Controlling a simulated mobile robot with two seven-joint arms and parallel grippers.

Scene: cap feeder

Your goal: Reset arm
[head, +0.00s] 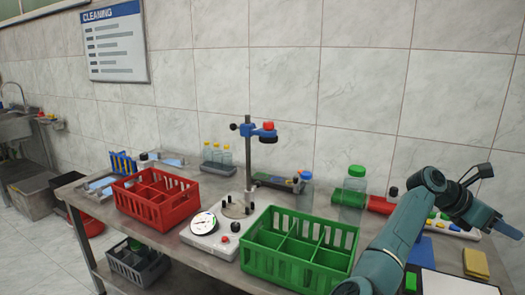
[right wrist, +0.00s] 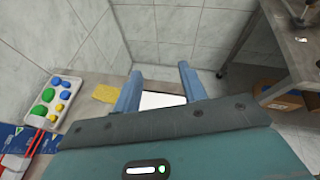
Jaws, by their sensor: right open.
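My right gripper (head: 505,228) is at the right side of the head view, raised above the right end of the steel table (head: 172,246). Its teal arm comes up from the bottom edge. In the right wrist view the two blue fingers (right wrist: 160,88) stand wide apart with nothing between them. A white sheet or board (right wrist: 162,101) shows below and beyond the gap; it lies at the table's right front in the head view (head: 455,284). My left gripper is in neither view.
A green divided crate (head: 270,263) and a red divided crate (head: 128,199) stand on the table. A dial device (head: 204,223) with a stand (head: 248,165) sits between them. A green-capped jar (head: 354,190) is behind. A yellow sponge (head: 476,263) and a white tray of colored caps (head: 455,229) lie near my right gripper.

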